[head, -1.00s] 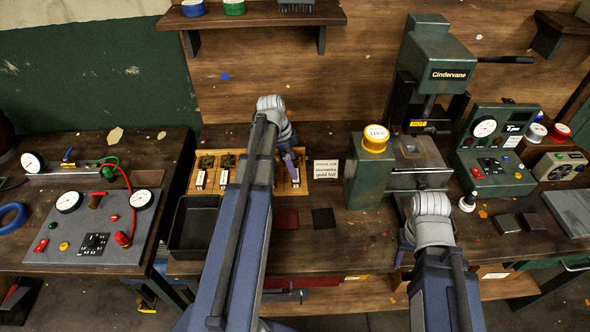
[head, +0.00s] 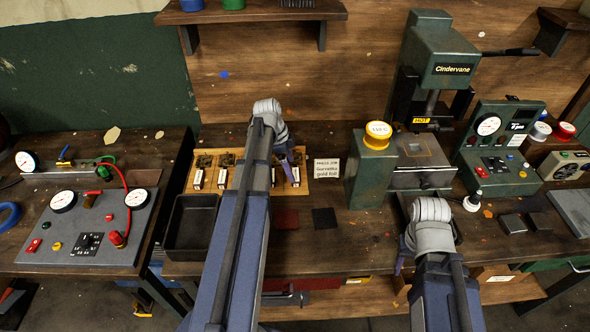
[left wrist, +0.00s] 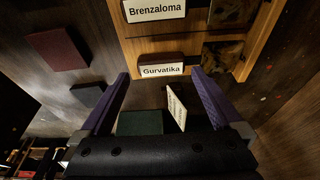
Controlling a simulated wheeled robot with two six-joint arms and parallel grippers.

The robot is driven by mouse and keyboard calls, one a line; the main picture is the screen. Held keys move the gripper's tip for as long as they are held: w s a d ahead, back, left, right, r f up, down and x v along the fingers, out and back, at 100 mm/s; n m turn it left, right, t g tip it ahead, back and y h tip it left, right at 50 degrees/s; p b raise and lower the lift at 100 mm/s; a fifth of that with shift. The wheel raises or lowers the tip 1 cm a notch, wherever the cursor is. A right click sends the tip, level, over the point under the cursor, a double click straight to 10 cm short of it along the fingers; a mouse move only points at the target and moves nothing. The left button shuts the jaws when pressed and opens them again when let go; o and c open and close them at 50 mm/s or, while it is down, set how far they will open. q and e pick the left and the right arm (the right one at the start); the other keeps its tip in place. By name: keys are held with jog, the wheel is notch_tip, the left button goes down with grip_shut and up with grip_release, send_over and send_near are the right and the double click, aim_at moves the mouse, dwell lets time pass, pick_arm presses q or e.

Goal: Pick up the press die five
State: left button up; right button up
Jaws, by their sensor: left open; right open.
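A wooden rack (head: 304,172) holds several press dies with white name labels, left of centre on the bench. In the left wrist view, the die labelled Gurvatika (left wrist: 162,70) lies between the fingertips of my left gripper (left wrist: 160,78), with a gap at each side. The die labelled Brenzaloma (left wrist: 155,10) is beside it in the rack. In the head view, my left gripper (head: 289,160) is over the rack's right end; its arm hides part of the rack. My right gripper (head: 402,258) is open and empty at the bench front, partly hidden by its own arm.
A card (head: 327,168) headed PRESS DIE stands right of the rack, seemingly reading Gurvatika, gold foil. A press (head: 440,72) marked HOT is at the right. A dark tray (head: 190,228) sits left of my left arm. Red (head: 285,219) and dark (head: 325,218) squares lie in front.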

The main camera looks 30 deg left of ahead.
aim_at(295, 174)
pick_arm(q)
jog(key=b+x, duration=0.3)
jog(key=x, duration=0.1)
jog(key=shift+w+d+f, duration=0.1)
jog(key=shift+w+f, duration=0.05)
jog(key=shift+f, duration=0.1)
jog(key=shift+r, duration=0.1)
jog(key=c, duration=0.9)
jog(key=shift+r, duration=0.1)
jog(key=shift+c, duration=0.2)
